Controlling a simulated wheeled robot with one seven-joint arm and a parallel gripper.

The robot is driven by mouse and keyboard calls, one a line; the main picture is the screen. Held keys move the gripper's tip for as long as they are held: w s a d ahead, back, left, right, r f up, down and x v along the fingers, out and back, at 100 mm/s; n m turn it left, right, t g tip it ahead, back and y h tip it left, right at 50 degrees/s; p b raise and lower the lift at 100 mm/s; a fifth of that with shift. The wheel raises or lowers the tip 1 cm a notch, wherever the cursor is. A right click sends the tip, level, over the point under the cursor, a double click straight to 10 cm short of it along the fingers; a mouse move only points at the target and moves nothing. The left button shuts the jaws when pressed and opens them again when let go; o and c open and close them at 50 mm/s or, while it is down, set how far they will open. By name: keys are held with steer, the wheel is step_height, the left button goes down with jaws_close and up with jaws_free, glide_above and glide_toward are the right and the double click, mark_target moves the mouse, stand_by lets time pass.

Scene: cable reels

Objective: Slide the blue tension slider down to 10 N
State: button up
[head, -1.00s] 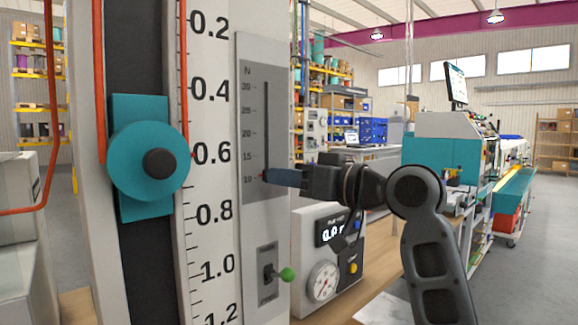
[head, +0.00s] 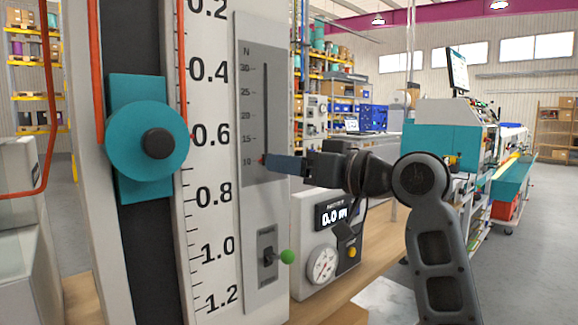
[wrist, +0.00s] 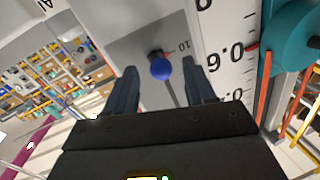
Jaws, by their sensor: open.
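The blue tension slider (wrist: 161,69) shows in the wrist view as a round blue knob on the grey scale panel (head: 258,90), beside the 10 mark. In the head view, my gripper hides the knob, and a small red pointer (head: 262,160) shows level with 10. My gripper (wrist: 159,66) is open. Its two fingers stand on either side of the knob, with visible gaps. In the head view my gripper (head: 268,163) reaches in from the right at the lower end of the slot. Whether a finger touches the knob cannot be told.
A white box with a display and dial (head: 322,264) stands right of the panel, under my arm. A teal wheel (head: 128,142) is on the column to the left.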

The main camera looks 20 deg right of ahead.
steer(key=v, duration=0.7)
steer(key=shift+b, duration=0.4)
steer(key=s+a+f+m+h, duration=0.1)
steer(key=s+f+m+h, duration=0.4)
steer(key=f, duration=0.9)
steer(key=s+a+f+m+h, duration=0.15)
steer(key=s+f, duration=0.55)
steer(key=f, duration=0.7)
steer(key=s+f+h, duration=0.1)
steer(key=s+f, duration=0.2)
steer(key=s, duration=0.4)
steer(key=s+f+h, duration=0.2)
steer(key=s+f, duration=0.2)
steer(key=s, duration=0.3)
steer(key=s+a+r+n, duration=0.1)
steer(key=s, duration=0.7)
steer(key=s+a+r+n+g, duration=0.1)
steer(key=s+n, duration=0.1)
steer(key=s, duration=0.6)
steer(key=shift+s+y, duration=0.35)
steer(key=shift+r, duration=0.1)
